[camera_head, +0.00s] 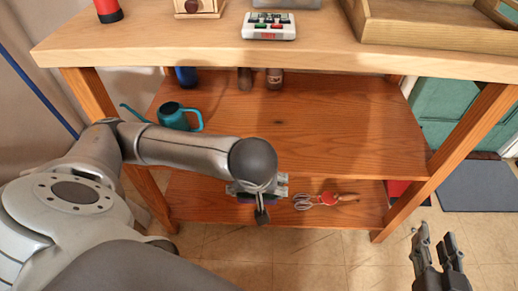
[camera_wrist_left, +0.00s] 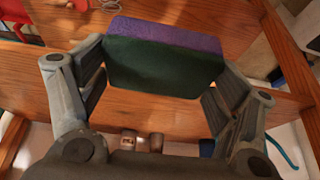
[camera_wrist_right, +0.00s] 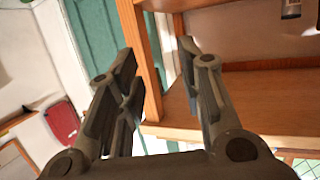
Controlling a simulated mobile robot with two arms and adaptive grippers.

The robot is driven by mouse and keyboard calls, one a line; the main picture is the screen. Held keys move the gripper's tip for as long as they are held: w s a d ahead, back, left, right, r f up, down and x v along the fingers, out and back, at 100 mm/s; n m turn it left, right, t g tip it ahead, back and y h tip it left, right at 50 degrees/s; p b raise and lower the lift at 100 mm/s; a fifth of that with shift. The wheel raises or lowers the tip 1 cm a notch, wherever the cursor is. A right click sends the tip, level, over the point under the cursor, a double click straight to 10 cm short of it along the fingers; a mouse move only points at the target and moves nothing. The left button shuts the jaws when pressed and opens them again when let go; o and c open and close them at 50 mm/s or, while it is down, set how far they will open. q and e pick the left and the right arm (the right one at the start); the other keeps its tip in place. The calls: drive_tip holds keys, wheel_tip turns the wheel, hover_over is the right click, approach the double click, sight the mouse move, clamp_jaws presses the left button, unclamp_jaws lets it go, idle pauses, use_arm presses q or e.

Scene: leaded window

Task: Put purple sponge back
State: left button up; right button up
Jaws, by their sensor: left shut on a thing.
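The purple sponge (camera_wrist_left: 175,36), with a dark green underside, is held between the two fingers of my left gripper (camera_wrist_left: 155,75) in the left wrist view. In the head view my left gripper (camera_head: 262,192) is in front of the wooden shelf unit, at about the height of the lower shelf (camera_head: 225,208) in the picture. The sponge is mostly hidden there behind the gripper. My right gripper (camera_head: 437,248) is at the lower right, with its fingers apart and nothing between them; the right wrist view (camera_wrist_right: 157,58) also shows it empty.
The middle shelf (camera_head: 320,130) holds a teal watering can (camera_head: 176,116), a blue cup (camera_head: 186,77) and small brown bottles (camera_head: 274,78). Its right part is clear. A red-handled tool (camera_head: 325,200) lies on the lower shelf. A wooden tray (camera_head: 435,38) and a keypad device (camera_head: 269,26) are on top.

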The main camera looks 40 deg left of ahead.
use_arm(q)
drive_tip(key=w+a, duration=0.1)
drive_tip(key=w, duration=0.1)
drive_tip(key=w+a, duration=0.2)
drive_tip(key=w, duration=0.1)
drive_tip(key=w+a, duration=0.2)
drive_tip(key=w, duration=0.1)
drive_tip(key=shift+w+a+f+b, duration=0.1)
drive_tip(key=shift+w+a+b, duration=0.05)
drive_tip(key=shift+b, duration=0.25)
drive_tip(key=w+a, duration=0.1)
drive_tip(key=w, duration=0.1)
drive_tip(key=w+a, duration=0.1)
drive_tip(key=w, duration=0.1)
drive_tip(key=w+a+b, duration=0.1)
drive_tip(key=w+a, duration=0.1)
drive_tip(key=shift+w, duration=0.35)
wheel_tip(320, 180, down, 3)
drive_tip(key=shift+f+b, duration=0.1)
drive_tip(key=shift+b, duration=0.5)
drive_tip(key=shift+a+f, duration=0.1)
use_arm(e)
wheel_tip(320, 180, up, 14)
drive_tip(key=s+a+t+y, duration=0.1)
drive_tip(key=t+y, duration=0.2)
drive_tip(key=t, duration=0.5)
drive_tip(key=shift+a, duration=0.35)
